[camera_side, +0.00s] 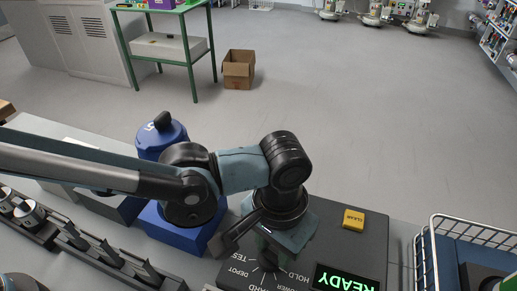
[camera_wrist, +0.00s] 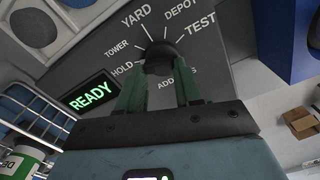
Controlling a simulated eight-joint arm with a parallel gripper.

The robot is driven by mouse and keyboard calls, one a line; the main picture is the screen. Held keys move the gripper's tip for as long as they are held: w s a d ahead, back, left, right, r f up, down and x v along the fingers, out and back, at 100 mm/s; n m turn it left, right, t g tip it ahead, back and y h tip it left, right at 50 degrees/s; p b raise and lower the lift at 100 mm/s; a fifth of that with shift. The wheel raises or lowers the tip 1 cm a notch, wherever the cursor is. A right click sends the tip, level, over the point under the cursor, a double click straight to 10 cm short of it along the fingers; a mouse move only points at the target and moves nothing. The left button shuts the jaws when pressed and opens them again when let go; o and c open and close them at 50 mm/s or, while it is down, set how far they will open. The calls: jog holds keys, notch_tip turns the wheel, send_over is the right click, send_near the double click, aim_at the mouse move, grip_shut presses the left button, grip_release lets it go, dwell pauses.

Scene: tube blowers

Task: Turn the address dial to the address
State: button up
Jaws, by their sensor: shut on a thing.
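The address dial is a black round knob (camera_wrist: 163,54) on a dark grey panel (camera_wrist: 95,50), ringed by white tick lines. The labels TOWER, YARD, DEPOT, TEST and HOLD stand around it; a word beginning ADD is partly hidden by a finger. My gripper (camera_wrist: 160,76) has its two green fingers shut on the knob. I cannot tell which label the knob points to. In the side view my gripper (camera_side: 268,252) reaches down onto the panel, and my wrist hides the knob. A display (camera_wrist: 90,92) beside the dial reads READY in green.
A yellow CLEAR button (camera_side: 353,220) is on the panel. A wire basket (camera_side: 436,232) stands right of it. A blue canister (camera_side: 160,137) with a black handle stands behind my arm. Black holders (camera_side: 90,250) line the front left. A cardboard box (camera_side: 238,70) is on the floor.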

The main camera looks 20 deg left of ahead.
jog(key=shift+m, duration=0.3)
jog(key=m, duration=0.4)
jog(key=shift+s+d, duration=0.1)
jog(key=shift+s, duration=0.05)
jog(key=m, duration=0.5)
jog(key=shift+s+m, duration=0.2)
jog(key=shift+m, duration=0.2)
jog(key=m, duration=0.5)
jog(key=shift+s, duration=0.15)
jog(key=m, duration=0.5)
jog(key=shift+a, duration=0.3)
jog(key=shift+m, duration=0.3)
jog(key=o, duration=1)
